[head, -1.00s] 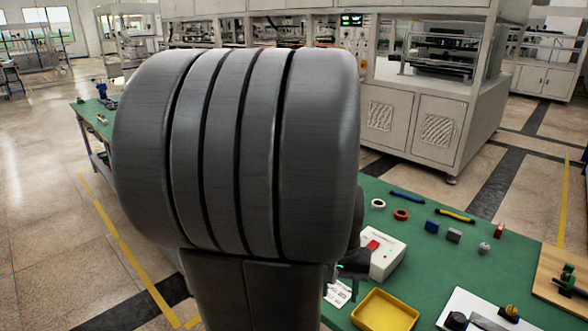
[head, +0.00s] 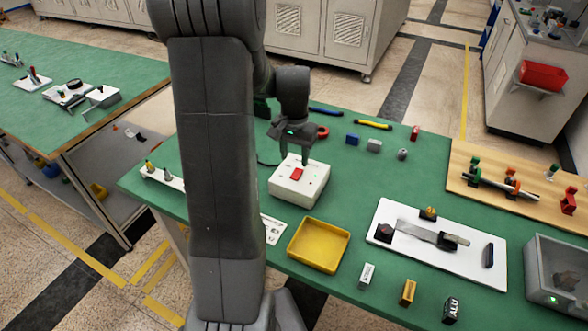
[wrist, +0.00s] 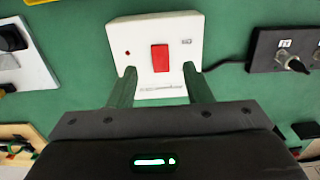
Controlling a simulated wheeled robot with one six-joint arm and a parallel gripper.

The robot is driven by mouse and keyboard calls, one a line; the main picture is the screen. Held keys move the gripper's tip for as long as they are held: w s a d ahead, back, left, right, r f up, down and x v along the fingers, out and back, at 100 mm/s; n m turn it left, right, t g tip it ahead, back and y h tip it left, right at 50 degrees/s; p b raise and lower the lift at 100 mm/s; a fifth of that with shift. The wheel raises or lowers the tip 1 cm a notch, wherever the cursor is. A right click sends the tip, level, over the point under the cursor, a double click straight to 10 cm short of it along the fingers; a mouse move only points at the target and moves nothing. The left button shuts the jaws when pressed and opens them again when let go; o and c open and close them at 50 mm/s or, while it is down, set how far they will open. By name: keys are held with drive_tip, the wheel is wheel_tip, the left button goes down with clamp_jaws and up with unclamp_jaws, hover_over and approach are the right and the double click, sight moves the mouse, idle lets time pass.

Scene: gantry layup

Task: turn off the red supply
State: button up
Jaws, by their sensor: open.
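The red supply is a white box (head: 287,189) with a red rocker switch (head: 297,174) on its top face, standing on the green table. In the wrist view the white box (wrist: 183,38) lies ahead of my gripper, with the red switch (wrist: 160,58) near its middle and a small red dot to the left of it. My gripper (wrist: 160,82) is open and empty, its two fingers spread either side of the switch's line. In the head view my gripper (head: 293,150) is over the box's far side; whether it touches the box I cannot tell.
A yellow tray (head: 291,252) sits in front of the box. A white board (head: 460,271) with a strap-like part lies to the right. Small blocks and the red ring (head: 322,132) lie behind. A dark socket panel (wrist: 262,50) is right of the box in the wrist view.

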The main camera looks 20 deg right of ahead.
sight(294, 177)
wheel_tip(294, 177, down, 6)
drive_tip(key=shift+f, duration=0.15)
idle(0.3)
